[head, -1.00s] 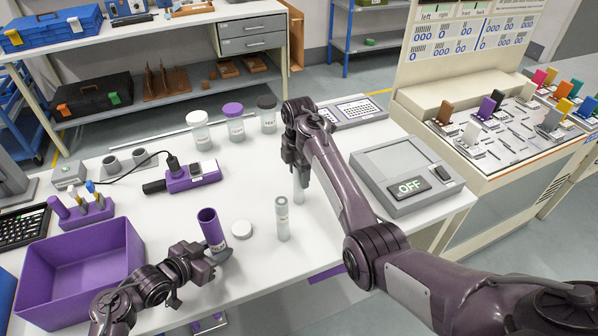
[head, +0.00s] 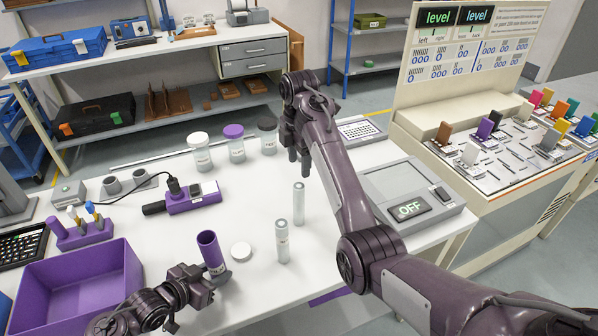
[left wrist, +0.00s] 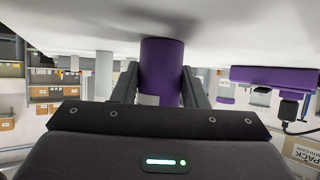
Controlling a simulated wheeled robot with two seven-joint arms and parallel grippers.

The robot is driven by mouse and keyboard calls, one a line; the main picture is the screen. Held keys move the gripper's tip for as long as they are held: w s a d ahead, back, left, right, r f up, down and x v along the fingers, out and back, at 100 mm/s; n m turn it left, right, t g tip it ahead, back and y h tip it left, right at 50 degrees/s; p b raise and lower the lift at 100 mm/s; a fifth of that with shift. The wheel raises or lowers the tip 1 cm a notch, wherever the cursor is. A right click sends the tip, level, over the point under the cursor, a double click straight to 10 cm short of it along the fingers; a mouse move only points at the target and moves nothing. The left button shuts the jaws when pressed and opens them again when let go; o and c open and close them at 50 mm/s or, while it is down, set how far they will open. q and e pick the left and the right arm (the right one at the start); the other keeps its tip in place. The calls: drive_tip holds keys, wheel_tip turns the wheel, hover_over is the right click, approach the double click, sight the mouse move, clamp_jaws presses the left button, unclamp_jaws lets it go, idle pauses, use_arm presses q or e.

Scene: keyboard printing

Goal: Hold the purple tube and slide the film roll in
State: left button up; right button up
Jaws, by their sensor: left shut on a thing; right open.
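The purple tube (head: 209,252) stands upright, its open top facing up. My left gripper (head: 212,277) is shut on its lower part. In the left wrist view, which looks upside down, the tube (left wrist: 162,72) sits between the two fingers. A slim grey-white roll (head: 299,203) stands upright on the table below my right gripper (head: 299,165). My right gripper is open and empty, its fingers pointing down, apart from the roll. A second slim roll (head: 282,240) with a label stands nearer. I cannot tell which one is the film roll.
A white cap (head: 241,251) lies right of the tube. A purple bin (head: 80,285) is at left. Several jars (head: 234,146), a purple device (head: 192,198) and a grey box marked OFF (head: 405,195) surround a clear table middle (head: 255,190).

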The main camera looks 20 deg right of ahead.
drive_tip(key=shift+r, duration=0.2)
use_arm(q)
drive_tip(key=o, duration=0.8)
drive_tip(key=shift+o, duration=0.2)
